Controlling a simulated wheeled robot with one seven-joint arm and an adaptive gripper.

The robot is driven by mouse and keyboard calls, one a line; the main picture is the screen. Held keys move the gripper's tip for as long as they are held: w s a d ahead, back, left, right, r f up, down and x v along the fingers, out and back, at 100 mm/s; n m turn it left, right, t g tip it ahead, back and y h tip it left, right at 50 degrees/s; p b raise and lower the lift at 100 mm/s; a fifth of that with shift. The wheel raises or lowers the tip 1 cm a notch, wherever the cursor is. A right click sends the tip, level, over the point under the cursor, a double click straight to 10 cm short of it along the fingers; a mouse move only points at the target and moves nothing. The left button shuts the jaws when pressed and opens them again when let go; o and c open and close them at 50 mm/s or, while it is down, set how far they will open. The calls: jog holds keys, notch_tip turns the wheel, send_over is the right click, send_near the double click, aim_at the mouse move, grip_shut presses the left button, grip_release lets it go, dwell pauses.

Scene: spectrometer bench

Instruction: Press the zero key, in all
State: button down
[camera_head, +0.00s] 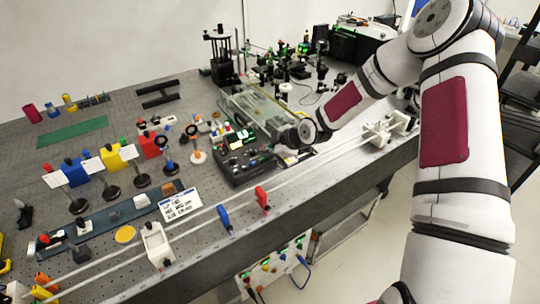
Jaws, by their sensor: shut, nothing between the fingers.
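A black instrument box (238,174) with small keys and knobs on top stands near the front edge of the bench. A small green and white panel (240,138) shows at its back. The zero key is too small to tell apart from the other controls. My gripper (286,158) is at the right end of the box, pointing down and left, with its fingers together and empty. Part of the box's right end is hidden by my gripper. I cannot tell whether the fingertips touch a key.
A clear-covered case (262,108) stands just behind the box. A long pale rail (330,150) runs along the front edge. Blue, yellow and red blocks on posts stand to the left, near a white label card (180,204). Black optics posts crowd the back.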

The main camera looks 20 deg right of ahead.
aim_at(269, 156)
jog(key=shift+r, duration=0.65)
jog(key=shift+r+p, duration=0.85)
jog(key=shift+r, duration=1.65)
